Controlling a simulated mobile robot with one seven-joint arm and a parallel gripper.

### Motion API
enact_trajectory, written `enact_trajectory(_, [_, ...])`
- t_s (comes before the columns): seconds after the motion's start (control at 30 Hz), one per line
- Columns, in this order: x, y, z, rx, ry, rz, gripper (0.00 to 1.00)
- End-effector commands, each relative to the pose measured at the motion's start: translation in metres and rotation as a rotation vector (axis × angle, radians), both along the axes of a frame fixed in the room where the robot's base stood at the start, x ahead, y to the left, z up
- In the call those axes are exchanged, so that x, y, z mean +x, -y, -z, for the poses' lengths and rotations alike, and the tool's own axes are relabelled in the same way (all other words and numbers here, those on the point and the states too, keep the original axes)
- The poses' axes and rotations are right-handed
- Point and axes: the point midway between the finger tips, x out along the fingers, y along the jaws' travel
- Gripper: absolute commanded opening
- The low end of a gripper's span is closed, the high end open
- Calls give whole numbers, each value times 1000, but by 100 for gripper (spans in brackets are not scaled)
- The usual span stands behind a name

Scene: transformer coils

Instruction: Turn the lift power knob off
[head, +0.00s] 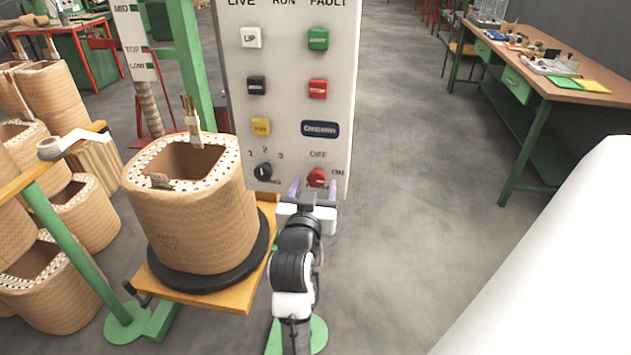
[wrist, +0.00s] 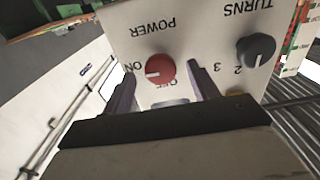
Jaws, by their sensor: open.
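The red lift power knob (head: 317,177) is at the lower right of the white control panel (head: 290,60). In the wrist view, where the lettering is upside down, the knob (wrist: 160,69) has its white mark pointing to the ON label. The OFF label is partly hidden by the near side of my gripper. My gripper (head: 313,189) is open just in front of the panel. Its two purple fingers stand on either side of the knob, with visible gaps, as the wrist view also shows of my gripper (wrist: 160,75).
A black turns knob (head: 263,171) sits left of the red one, with several push buttons above. A large wound coil (head: 200,230) stands on a wooden platform (head: 205,290) to the left. A workbench (head: 555,85) is at the right; the floor between is clear.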

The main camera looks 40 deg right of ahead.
Motion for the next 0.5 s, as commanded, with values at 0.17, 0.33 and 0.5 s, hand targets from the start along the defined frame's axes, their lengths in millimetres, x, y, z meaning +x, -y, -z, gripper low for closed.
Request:
enact_trajectory(0.17, [11,13,0,-1,-1,1,59])
enact_trajectory(0.33, [13,16,0,0,0,0,59])
enact_trajectory(0.5, [13,16,1,0,0,0,59])
